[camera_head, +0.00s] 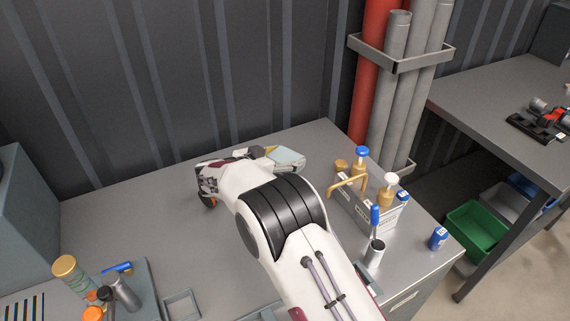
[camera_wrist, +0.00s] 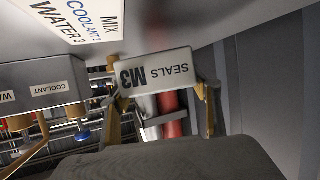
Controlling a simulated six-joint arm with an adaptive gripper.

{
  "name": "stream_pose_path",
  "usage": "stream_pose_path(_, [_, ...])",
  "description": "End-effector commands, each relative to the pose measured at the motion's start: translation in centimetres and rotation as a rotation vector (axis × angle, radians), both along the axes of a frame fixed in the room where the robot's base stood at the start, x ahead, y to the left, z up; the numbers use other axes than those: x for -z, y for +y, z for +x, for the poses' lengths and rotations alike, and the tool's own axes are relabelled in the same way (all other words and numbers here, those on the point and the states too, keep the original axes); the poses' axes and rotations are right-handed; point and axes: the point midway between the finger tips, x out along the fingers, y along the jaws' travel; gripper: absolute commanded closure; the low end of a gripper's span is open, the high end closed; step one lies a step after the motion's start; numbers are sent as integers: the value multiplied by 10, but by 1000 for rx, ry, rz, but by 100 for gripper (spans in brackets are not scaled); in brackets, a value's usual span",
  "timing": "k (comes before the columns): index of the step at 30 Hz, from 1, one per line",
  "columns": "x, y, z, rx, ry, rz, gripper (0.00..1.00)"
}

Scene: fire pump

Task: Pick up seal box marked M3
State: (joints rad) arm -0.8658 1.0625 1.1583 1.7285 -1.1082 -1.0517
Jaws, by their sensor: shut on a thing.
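The seal box is a small pale box. In the wrist view its label reads "SEALS M3" upside down (camera_wrist: 155,72). In the head view the pale box (camera_head: 288,157) shows behind my arm, toward the back of the grey table (camera_head: 130,215). My gripper (camera_wrist: 163,88) is shut on the box, with one yellowish finger on each side of it. In the head view my gripper (camera_head: 268,153) is mostly hidden behind my wrist. I cannot tell whether the box touches the table.
A grey caddy (camera_head: 372,217) with yellow-brown bottles stands right of my arm. A cup with a blue-handled tool (camera_head: 375,250) and a blue can (camera_head: 438,238) are near it. A tray (camera_head: 145,290) with bottles is front left. The table's back left is clear.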

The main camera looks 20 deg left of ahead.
Motion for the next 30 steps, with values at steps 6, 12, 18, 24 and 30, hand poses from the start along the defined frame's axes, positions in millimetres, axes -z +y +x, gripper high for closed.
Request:
stream_pose_path(6, [-35, 0, 0, 1, -3, 3, 62])
stream_pose_path(12, [-56, 0, 0, 0, -1, 2, 62])
stream_pose_path(18, [-63, 0, 0, 0, 0, 1, 62])
stream_pose_path(24, [-64, 0, 0, 0, 0, 1, 62])
stream_pose_path(30, [-64, 0, 0, 0, 0, 1, 62])
